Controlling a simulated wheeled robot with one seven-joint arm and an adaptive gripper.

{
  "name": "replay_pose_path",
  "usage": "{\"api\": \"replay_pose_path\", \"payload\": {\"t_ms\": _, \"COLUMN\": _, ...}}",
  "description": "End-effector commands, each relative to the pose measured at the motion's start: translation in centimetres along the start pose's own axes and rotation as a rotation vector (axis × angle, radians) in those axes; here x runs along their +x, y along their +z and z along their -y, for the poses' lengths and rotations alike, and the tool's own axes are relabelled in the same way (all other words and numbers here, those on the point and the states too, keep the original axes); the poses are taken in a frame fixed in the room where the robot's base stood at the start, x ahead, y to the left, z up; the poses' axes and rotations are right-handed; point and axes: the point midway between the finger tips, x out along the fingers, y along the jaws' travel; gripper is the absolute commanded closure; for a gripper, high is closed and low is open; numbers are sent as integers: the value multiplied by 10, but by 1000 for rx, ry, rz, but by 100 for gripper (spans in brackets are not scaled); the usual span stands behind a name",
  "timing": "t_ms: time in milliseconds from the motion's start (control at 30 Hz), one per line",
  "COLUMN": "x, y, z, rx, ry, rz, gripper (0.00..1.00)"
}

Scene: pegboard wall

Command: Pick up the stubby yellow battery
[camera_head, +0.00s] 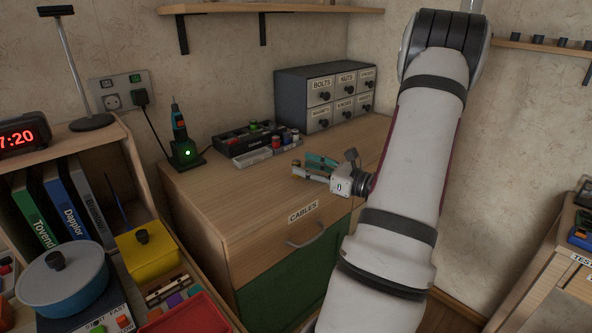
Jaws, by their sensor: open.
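My gripper (305,167) reaches left from the end of my arm, low over the wooden cabinet top. Its jaws are open. A small cylinder-like shape with a yellowish-brown top (296,164) shows at the fingertips; I cannot tell whether it is the stubby yellow battery or part of a finger. A teal object (321,161) shows right behind the fingers, partly hidden. A grey tray (252,160) with small red, white and grey cylinders stands to the left of the gripper, apart from it. No battery is clearly identifiable as yellow at this size.
A black organizer (228,141) stands behind the tray. A green charging stand with a screwdriver (182,145) is at the left. A grey drawer unit (293,88) stands at the back. The cabinet top (240,196) is clear in front. My arm hides its right side.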

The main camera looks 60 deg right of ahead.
Motion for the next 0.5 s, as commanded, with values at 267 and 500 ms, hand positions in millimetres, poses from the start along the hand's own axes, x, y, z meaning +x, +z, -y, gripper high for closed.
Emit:
{"api": "replay_pose_path", "payload": {"t_ms": 267, "x": 36, "y": 3, "z": 2, "rx": 0, "ry": 1, "rz": 0, "gripper": 55}}
{"api": "replay_pose_path", "payload": {"t_ms": 500, "x": 38, "y": 3, "z": 2, "rx": 0, "ry": 0, "rz": 0, "gripper": 60}}
